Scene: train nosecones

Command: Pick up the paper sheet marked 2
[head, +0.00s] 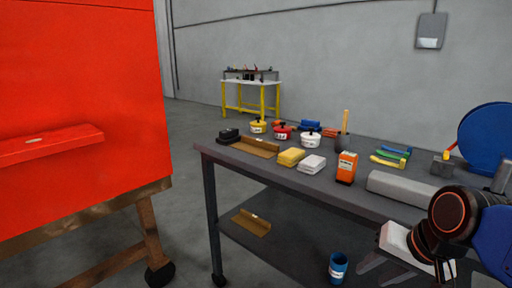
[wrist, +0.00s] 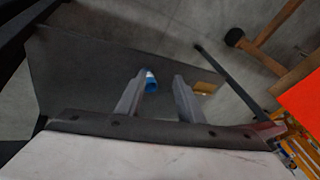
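I cannot read a 2 on anything, so I cannot tell which thing is the sheet marked 2. A yellow stack or pad (head: 290,157) and a white one (head: 311,164) lie side by side on the workbench (head: 235,159). A small pale tag (head: 34,140) lies on the ledge of the red panel. My gripper (head: 378,265) is low at the right, by the front of the bench, apart from both pads.
Three lidded pots, including a red one (head: 282,132), stand behind the pads. An orange container (head: 346,167) and a grey block (head: 400,188) are to the right. A blue cup (head: 338,267) and a brown angle piece (head: 252,222) are on the lower shelf. Floor is clear between bench and red panel (head: 80,80).

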